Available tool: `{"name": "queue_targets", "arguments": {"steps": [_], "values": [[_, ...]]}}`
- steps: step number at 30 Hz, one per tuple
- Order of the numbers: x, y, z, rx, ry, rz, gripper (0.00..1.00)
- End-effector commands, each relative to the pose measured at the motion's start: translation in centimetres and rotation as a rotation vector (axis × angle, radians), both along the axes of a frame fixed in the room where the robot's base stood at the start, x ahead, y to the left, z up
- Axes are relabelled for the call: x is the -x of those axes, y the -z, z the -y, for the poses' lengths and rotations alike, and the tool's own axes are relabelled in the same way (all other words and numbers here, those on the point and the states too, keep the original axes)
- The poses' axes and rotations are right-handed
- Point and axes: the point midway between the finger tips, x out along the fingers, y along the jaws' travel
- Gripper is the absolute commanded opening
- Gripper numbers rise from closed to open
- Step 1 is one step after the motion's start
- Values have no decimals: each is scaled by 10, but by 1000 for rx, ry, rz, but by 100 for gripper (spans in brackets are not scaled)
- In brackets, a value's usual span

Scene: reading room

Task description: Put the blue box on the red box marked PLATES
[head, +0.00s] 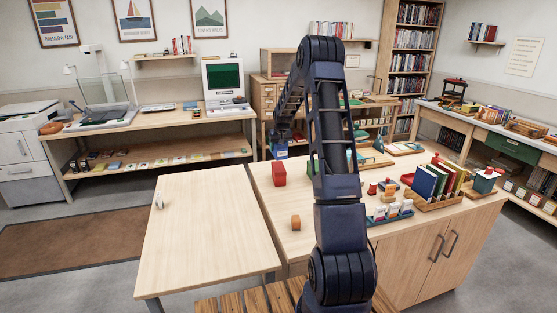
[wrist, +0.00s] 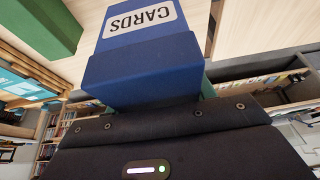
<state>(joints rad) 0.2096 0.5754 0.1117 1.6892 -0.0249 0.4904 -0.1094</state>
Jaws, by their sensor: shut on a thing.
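The blue box (wrist: 130,78) fills the middle of the wrist view, its white CARDS label upside down. In the head view the blue box (head: 280,151) shows small, below my gripper (head: 283,139) at the far edge of the right table. My gripper is shut on it; the fingertips are hard to make out. A red box (head: 279,174) stands on the table just in front of and below the blue box in the picture. No PLATES marking is readable on it. I cannot tell the height gap between the two boxes.
A green box (wrist: 42,28) shows at upper left in the wrist view. A book rack (head: 440,203) and blue tray (head: 391,216) stand right of my arm. The left table (head: 210,225) is mostly clear.

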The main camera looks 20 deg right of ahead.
Motion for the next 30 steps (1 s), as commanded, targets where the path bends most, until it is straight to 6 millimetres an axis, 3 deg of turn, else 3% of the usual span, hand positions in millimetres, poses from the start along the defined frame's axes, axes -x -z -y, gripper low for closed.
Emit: {"name": "queue_targets", "arguments": {"steps": [4,11,19,30], "values": [[0,20,0,0,0,0,23],[0,31,0,0,0,1,23],[0,66,0,0,0,0,23],[0,70,0,0,0,1,23]]}}
